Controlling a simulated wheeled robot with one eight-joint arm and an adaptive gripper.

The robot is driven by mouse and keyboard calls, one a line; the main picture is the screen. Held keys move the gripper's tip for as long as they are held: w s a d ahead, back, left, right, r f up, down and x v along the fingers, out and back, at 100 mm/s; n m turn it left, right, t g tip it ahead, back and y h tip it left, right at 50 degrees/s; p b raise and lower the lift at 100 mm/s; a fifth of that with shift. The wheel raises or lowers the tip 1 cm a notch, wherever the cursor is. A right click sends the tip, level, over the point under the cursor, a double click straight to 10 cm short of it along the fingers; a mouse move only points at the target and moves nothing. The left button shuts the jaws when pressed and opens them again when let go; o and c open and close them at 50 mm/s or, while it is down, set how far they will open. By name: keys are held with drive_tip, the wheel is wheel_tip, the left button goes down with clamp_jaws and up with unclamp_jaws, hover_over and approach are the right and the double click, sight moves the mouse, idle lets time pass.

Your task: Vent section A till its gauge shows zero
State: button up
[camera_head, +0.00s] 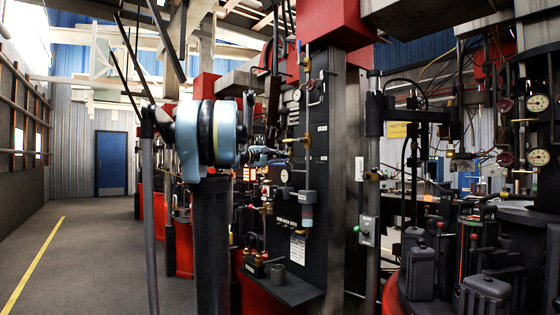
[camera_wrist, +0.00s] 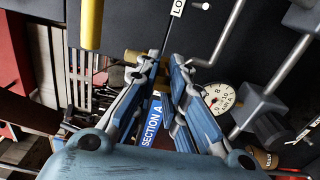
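The Section A label (camera_wrist: 152,122) is a blue plate with white letters, seen between my fingers in the wrist view. A round white gauge (camera_wrist: 220,97) sits just right of my right finger; I cannot read its needle surely. In the head view a small white gauge (camera_head: 284,175) is on the dark panel just below my gripper (camera_head: 281,154). My gripper (camera_wrist: 164,62) has its fingertips a little apart in the wrist view, pointing at the panel. A brass fitting (camera_wrist: 134,57) is partly hidden behind the left finger. I see nothing held between the tips.
The dark panel (camera_head: 320,150) carries pipes, brass valves and a shelf (camera_head: 290,290) with a grey cup. Other gauges (camera_head: 538,103) and dark canisters (camera_head: 486,295) stand at the right. The floor aisle (camera_head: 85,265) at the left is clear, with a blue door (camera_head: 111,163) at its end.

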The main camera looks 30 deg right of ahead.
drive_tip(key=o, duration=0.3)
drive_tip(key=shift+w+a, duration=0.1)
drive_tip(key=shift+w, duration=0.2)
idle(0.3)
drive_tip(key=shift+s+r, duration=0.5)
drive_tip(key=shift+s, duration=0.3)
drive_tip(key=shift+o, duration=0.9)
drive_tip(key=shift+w+f, duration=0.2)
drive_tip(key=shift+o, duration=0.4)
drive_tip(key=shift+s, duration=0.1)
drive_tip(key=shift+s+a+f, duration=0.1)
drive_tip(key=shift+s+a, duration=0.05)
drive_tip(key=shift+a, duration=0.35)
drive_tip(key=shift+s+a+f, duration=0.1)
drive_tip(key=shift+s+a, duration=0.05)
drive_tip(key=shift+a, duration=0.35)
drive_tip(key=shift+s+a+r, duration=0.1)
drive_tip(key=shift+s+a, duration=0.15)
drive_tip(key=shift+a, duration=2.7)
drive_tip(key=shift+s+a+r, duration=0.1)
drive_tip(key=shift+s+a, duration=0.2)
drive_tip(key=shift+a, duration=2.7)
drive_tip(key=shift+s+a+r, duration=0.1)
drive_tip(key=shift+s+a, duration=0.15)
drive_tip(key=shift+a, duration=2.7)
drive_tip(key=shift+a, duration=0.15)
